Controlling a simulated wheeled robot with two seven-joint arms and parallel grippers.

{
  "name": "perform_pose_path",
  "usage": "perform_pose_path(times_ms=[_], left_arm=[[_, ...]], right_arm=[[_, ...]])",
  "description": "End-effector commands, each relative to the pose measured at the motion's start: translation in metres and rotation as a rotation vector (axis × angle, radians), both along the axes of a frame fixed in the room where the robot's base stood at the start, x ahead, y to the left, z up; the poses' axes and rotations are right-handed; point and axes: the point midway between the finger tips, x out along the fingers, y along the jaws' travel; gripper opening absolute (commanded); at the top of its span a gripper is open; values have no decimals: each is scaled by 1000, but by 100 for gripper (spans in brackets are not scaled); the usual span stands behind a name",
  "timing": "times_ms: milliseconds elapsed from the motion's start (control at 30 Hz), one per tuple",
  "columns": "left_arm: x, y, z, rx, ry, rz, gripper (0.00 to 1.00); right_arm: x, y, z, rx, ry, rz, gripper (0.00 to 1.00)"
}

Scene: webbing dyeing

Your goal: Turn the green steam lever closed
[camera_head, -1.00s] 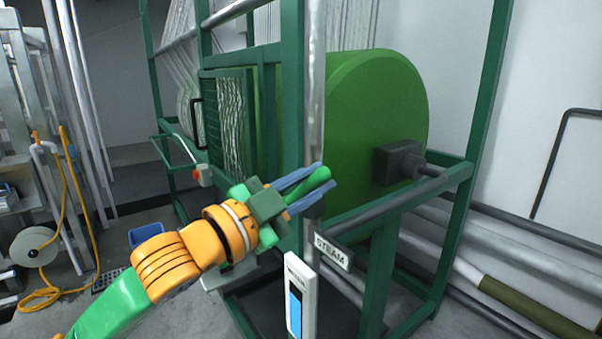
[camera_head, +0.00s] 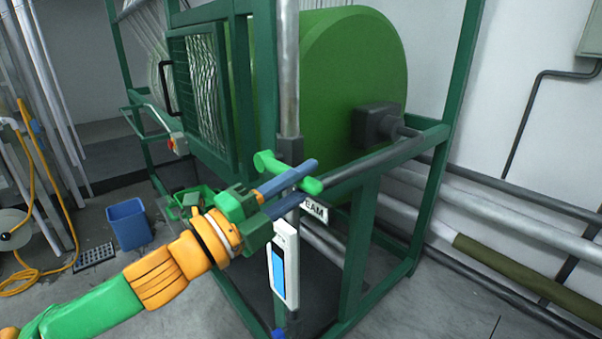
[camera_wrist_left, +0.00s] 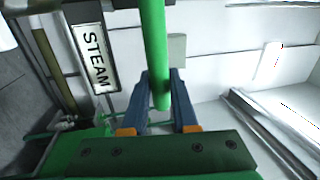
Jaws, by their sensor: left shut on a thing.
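The green steam lever (camera_head: 268,161) is a slim green bar on the upright grey pipe, above the STEAM sign (camera_head: 315,210). It slants down to the right in the head view. My left gripper (camera_head: 308,182) reaches in from the left, its blue fingers on either side of the lever's lower right end and shut on it. In the left wrist view the lever (camera_wrist_left: 153,45) runs down between the two fingertips (camera_wrist_left: 161,88), and the STEAM sign (camera_wrist_left: 94,58) is at upper left. My right gripper is in neither view.
A white gauge with a blue strip (camera_head: 285,270) hangs on the pipe below the lever. The green frame and large green drum (camera_head: 355,75) stand behind. Pipes run along the right wall. A blue bin (camera_head: 129,225) stands on the floor at left.

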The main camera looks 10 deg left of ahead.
Motion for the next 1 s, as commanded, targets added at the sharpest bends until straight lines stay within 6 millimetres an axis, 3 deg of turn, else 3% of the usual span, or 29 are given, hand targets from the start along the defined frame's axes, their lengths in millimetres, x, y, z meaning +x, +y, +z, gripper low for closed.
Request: perform_pose_path(times_ms=[633,667,767,1000], left_arm=[[0,0,-6,38,-25,1,0],[0,0,-6,38,-25,1,30],[0,0,-6,38,-26,1,57],[0,0,-5,37,-27,1,57]], right_arm=[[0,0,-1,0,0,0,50],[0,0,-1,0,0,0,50],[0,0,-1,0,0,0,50],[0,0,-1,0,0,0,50]])
